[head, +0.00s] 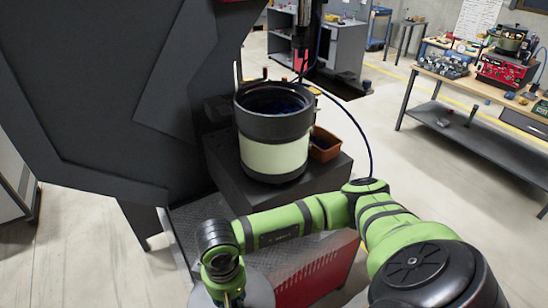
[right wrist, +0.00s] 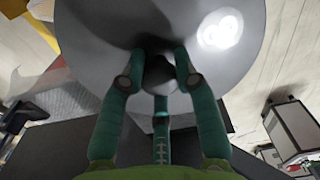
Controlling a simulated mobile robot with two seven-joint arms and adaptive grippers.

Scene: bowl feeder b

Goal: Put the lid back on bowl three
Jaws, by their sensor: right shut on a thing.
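An open bowl (head: 273,150), dark at the top with a pale band and a dark foot, stands upright in the middle of the head view. Blue-dark contents show inside it; I see no number on it. My right gripper (head: 228,294) is at the bottom of the head view, nearer to me than the bowl. In the right wrist view its green fingers (right wrist: 158,75) are closed around the dark knob of a round grey lid (right wrist: 225,70). The lid's edge also shows in the head view (head: 262,291), apart from the bowl. My left gripper is out of view.
A tall dark machine panel (head: 110,90) rises left of the bowl. The bowl stands on a dark block (head: 222,160), with a small orange-brown bin (head: 324,146) beside it. A red-sided base (head: 318,275) lies below. A workbench (head: 480,100) is farther right.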

